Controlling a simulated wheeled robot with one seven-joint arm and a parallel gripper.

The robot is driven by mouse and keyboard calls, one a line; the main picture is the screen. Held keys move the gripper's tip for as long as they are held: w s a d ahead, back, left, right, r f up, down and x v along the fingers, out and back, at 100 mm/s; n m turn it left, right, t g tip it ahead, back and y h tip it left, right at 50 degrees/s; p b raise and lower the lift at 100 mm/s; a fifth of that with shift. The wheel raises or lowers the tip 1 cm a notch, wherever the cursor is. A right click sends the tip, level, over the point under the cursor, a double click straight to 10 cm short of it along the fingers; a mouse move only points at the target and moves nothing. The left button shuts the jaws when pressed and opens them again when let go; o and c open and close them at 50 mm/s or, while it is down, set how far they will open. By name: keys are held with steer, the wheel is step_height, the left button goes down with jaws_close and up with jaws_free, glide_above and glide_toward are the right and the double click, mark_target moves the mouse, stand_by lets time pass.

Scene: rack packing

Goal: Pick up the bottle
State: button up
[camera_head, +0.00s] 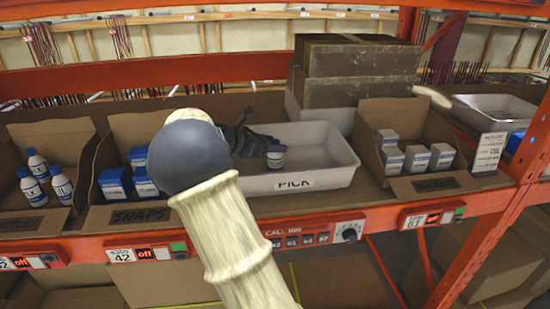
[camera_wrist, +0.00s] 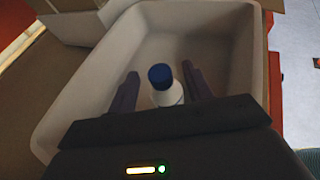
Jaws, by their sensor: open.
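A white bottle with a blue cap (camera_wrist: 166,88) stands in the white tray marked PICK (camera_head: 300,182), whose wall also shows in the wrist view (camera_wrist: 78,95). In the wrist view my gripper (camera_wrist: 160,76) is open, with one dark finger on each side of the bottle. Whether the fingers touch it cannot be told. In the head view my gripper (camera_head: 256,142) is inside the tray, and the bottle (camera_head: 276,158) shows at its right end, partly covered. More white bottles with blue caps (camera_head: 38,165) stand in the cardboard bin at left.
A cardboard bin marked SWAPS (camera_head: 140,217) holds blue-and-white boxes (camera_head: 115,184). A right-hand bin holds small grey-white boxes (camera_head: 417,159). Large dark boxes (camera_head: 360,60) stand behind the tray. An orange beam (camera_head: 150,74) crosses behind, and an orange post (camera_head: 490,245) stands at right.

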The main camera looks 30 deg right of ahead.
steer(key=p+x, duration=0.1)
steer(key=x, duration=0.2)
steer(key=shift+d, duration=0.25)
steer(key=shift+a, duration=0.1)
jaws_close()
